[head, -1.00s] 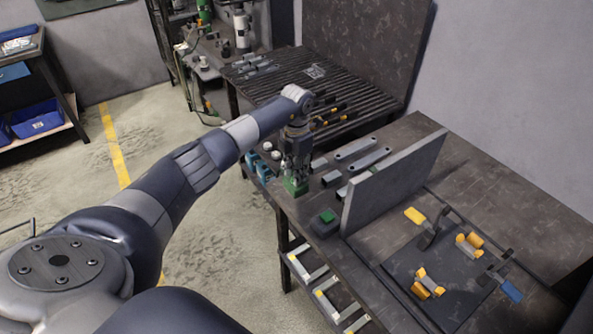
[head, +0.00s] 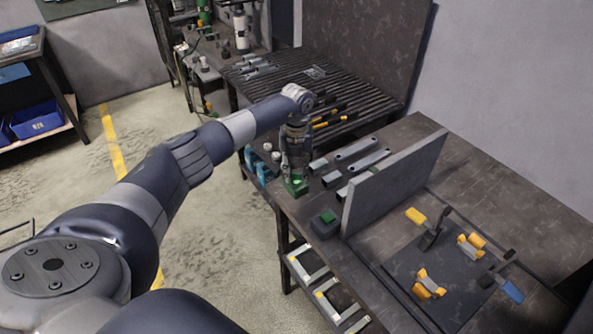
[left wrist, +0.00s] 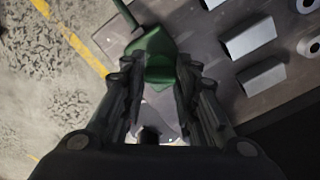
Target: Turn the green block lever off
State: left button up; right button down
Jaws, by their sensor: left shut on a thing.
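The green block lever (head: 295,187) sits near the left edge of the dark workbench. In the left wrist view it shows as a green block (left wrist: 160,64) between the fingers, with a thin green bar running up and left from it. My left gripper (head: 295,178) points down onto it from above and is shut on it. The fingers (left wrist: 160,85) hide the block's sides, and the lever's exact angle is hard to tell. My right gripper is not in view.
A dark box with a green top (head: 326,222) stands nearer on the bench, beside an upright grey panel (head: 395,180). Grey metal profiles (head: 355,148) lie behind the gripper. A fixture with yellow clamps (head: 430,285) lies right of the panel.

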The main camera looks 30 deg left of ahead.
aim_at(297, 173)
pick_arm(q)
jog(key=n, duration=0.3)
jog(key=shift+r+n+p, duration=0.15)
jog(key=shift+n+p, duration=0.15)
jog(key=shift+n, duration=0.1)
jog(key=shift+w+n+p, duration=0.1)
jog(key=shift+n+p, duration=0.3)
jog(key=shift+n, duration=1.5)
jog(key=o, duration=1.1)
jog(key=shift+c, duration=0.2)
notch_tip(297, 173, up, 12)
